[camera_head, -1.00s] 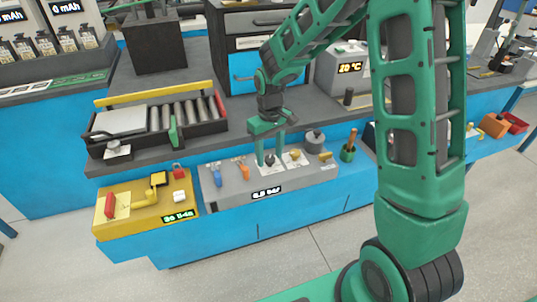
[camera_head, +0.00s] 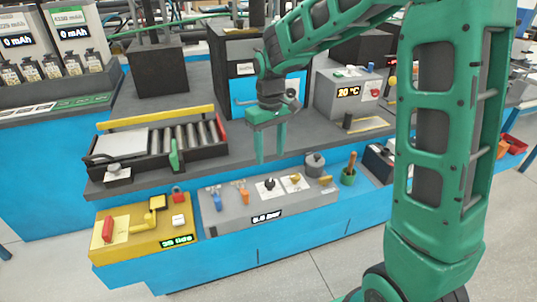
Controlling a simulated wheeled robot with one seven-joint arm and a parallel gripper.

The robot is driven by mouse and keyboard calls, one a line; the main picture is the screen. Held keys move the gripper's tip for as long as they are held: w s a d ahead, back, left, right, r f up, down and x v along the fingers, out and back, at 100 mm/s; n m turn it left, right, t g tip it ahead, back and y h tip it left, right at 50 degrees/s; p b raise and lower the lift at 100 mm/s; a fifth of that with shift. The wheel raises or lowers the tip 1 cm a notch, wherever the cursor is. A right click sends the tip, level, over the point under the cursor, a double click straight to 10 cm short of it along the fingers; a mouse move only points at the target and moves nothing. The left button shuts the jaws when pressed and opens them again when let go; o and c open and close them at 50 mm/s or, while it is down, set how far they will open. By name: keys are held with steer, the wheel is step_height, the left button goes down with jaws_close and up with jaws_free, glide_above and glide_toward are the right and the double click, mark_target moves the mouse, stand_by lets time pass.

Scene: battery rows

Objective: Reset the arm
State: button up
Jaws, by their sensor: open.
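My gripper (camera_head: 271,157) hangs from my green arm with its two green fingers pointing down. The fingers are apart, with nothing between them. It is above the back edge of the grey control panel (camera_head: 228,225), clear of the knobs. The panel carries a blue lever (camera_head: 217,202), an orange lever (camera_head: 244,196), a black knob (camera_head: 269,184) and a yellow knob (camera_head: 295,179). My upper arm covers part of the right side of the view.
A roller tray (camera_head: 160,165) stands at the left, and a yellow panel (camera_head: 130,259) with a red switch sits below it. A grey box (camera_head: 340,100) showing 20 °C and a dark machine stand behind my gripper.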

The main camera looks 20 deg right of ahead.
steer(key=s+d+r+m, duration=0.2)
steer(key=s+d, duration=0.4)
steer(key=s+d+r+m, duration=0.2)
steer(key=s+d+r, duration=0.1)
steer(key=s+d, duration=0.4)
steer(key=s+d+m, duration=0.2)
steer(key=s, duration=0.7)
steer(key=s+d+f+m, duration=0.1)
steer(key=s+d+m, duration=0.1)
steer(key=s, duration=0.7)
steer(key=shift+s+d+f+m, duration=0.15)
steer(key=shift+s+d+m, duration=0.25)
steer(key=shift+m, duration=0.3)
steer(key=shift+w, duration=0.15)
steer(key=shift+w+f, duration=0.25)
steer(key=shift+w, duration=0.25)
